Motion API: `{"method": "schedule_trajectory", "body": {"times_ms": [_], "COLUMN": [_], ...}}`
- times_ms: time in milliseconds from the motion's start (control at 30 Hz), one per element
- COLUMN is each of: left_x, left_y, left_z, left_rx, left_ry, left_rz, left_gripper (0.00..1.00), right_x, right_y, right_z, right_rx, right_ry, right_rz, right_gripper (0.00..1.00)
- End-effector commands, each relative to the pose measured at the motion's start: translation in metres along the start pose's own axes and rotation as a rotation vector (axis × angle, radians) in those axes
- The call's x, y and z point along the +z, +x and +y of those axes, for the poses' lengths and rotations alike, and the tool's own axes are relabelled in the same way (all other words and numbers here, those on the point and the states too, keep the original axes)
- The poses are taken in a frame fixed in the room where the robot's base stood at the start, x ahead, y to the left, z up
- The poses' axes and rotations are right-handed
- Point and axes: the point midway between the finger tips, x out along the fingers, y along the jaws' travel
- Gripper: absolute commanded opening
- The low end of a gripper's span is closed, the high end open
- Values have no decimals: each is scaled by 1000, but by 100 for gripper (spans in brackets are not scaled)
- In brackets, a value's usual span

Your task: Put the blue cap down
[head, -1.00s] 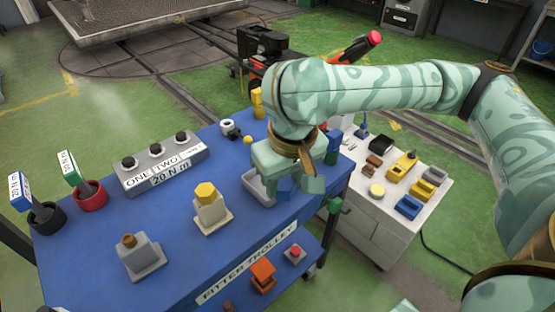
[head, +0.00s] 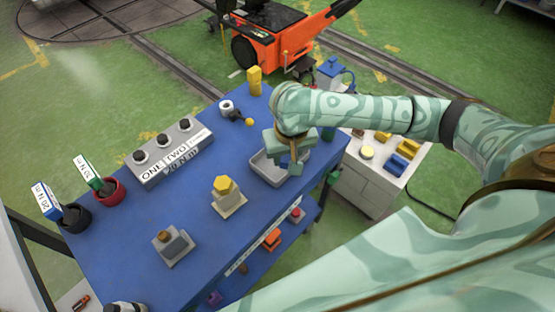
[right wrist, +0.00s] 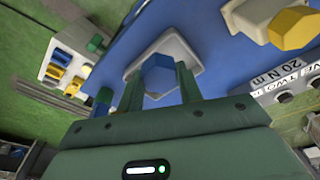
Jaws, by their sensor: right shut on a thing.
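The blue cap (right wrist: 158,74) is a hexagonal piece held between the two fingers of my right gripper (right wrist: 160,88). In the head view the right gripper (head: 289,158) is over the right part of a pale grey tray (head: 262,170) on the blue trolley top, and the cap is mostly hidden by the gripper. In the right wrist view the tray (right wrist: 190,50) shows behind the cap. I cannot tell whether the cap touches the tray. My left gripper is not in view.
A yellow cap sits on a beige block (head: 230,203) left of the tray. A grey ONE/TWO box (head: 168,152) and two cups with labelled tools stand further left. A white cabinet (head: 370,182) with small parts stands right of the trolley.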

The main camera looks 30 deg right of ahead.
Motion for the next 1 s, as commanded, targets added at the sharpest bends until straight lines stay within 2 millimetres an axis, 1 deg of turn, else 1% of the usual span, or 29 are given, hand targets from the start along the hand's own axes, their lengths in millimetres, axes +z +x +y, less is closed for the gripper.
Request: {"method": "schedule_trajectory", "body": {"times_ms": [33, 67, 100, 200, 300, 467, 567, 633, 700, 1000], "left_x": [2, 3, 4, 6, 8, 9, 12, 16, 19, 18], "left_y": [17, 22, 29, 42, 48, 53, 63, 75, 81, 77], "left_z": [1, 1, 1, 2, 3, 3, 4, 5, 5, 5], "left_rx": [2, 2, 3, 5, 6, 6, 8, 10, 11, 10], "left_ry": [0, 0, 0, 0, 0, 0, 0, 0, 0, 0], "left_rz": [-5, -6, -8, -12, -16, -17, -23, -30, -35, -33], "left_gripper": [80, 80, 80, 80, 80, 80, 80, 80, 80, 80], "right_x": [-13, -21, -25, -38, -46, -53, -57, -53, -52, -53], "right_y": [18, 24, 36, 55, 65, 72, 87, 102, 111, 107], "right_z": [-1, -1, -2, -2, -2, -2, -2, -2, -2, -2], "right_rx": [0, 0, 1, 0, 0, 0, 1, 1, 0, 0], "right_ry": [4, 3, 1, 1, 0, -1, -2, -3, -3, -2], "right_rz": [-1, -2, -5, -4, -2, 0, -2, -4, -3, 2], "right_gripper": [8, 8, 8, 8, 8, 8, 8, 8, 8, 8]}}
